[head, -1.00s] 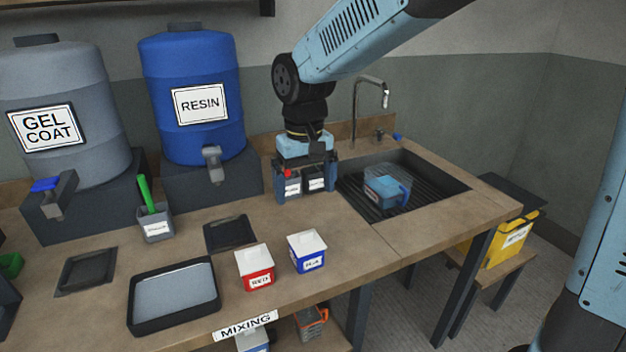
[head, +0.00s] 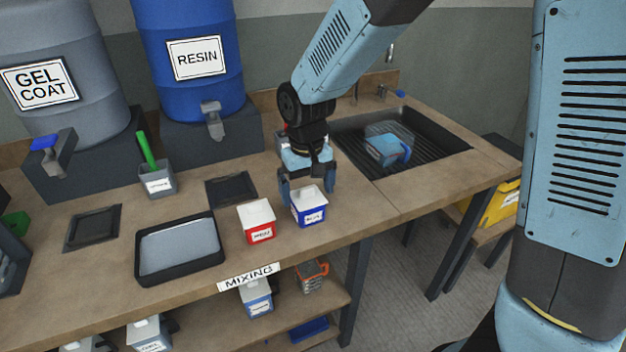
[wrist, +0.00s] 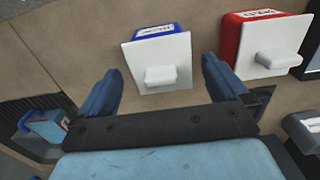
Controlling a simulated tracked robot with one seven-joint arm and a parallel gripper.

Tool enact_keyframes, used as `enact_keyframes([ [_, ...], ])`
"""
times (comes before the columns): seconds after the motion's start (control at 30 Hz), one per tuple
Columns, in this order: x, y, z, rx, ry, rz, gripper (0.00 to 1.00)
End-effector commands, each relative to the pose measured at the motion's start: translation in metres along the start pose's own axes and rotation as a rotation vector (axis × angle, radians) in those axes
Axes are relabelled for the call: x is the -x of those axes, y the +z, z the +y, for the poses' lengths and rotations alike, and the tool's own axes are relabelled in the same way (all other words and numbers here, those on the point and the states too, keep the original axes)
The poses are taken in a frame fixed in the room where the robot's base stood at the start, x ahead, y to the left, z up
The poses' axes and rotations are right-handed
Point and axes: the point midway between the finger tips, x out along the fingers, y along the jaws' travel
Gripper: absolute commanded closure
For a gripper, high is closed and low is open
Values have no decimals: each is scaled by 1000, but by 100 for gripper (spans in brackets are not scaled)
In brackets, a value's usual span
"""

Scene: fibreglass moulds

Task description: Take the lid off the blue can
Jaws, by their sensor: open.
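The blue can (head: 310,216) stands upright on the bench near its front edge, with a white lid (head: 309,194) on top. In the wrist view the lid (wrist: 160,62) is a white square plate with a raised block handle (wrist: 160,76), and a strip of the blue can (wrist: 155,33) shows beyond it. My gripper (head: 308,192) is open and points down just behind and around the blue can. In the wrist view its two fingers (wrist: 162,80) are spread to either side of the lid's near end, with nothing between them touching.
A red can (head: 257,226) with a white lid stands close on the left. A black tray (head: 180,270) lies further left. The sink (head: 440,150) holds a blue-handled jug (head: 385,150). The bench right of the blue can is clear.

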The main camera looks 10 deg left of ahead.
Motion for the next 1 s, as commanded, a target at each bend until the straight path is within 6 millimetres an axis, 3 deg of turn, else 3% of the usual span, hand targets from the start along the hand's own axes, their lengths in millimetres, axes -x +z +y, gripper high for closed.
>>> enact_keyframes([
  [0.27,-1,0,0,0,0,0,0],
  [0.83,-1,0,1,-1,0,0,54],
  [1.0,0,0,1,-1,0,0,55],
])
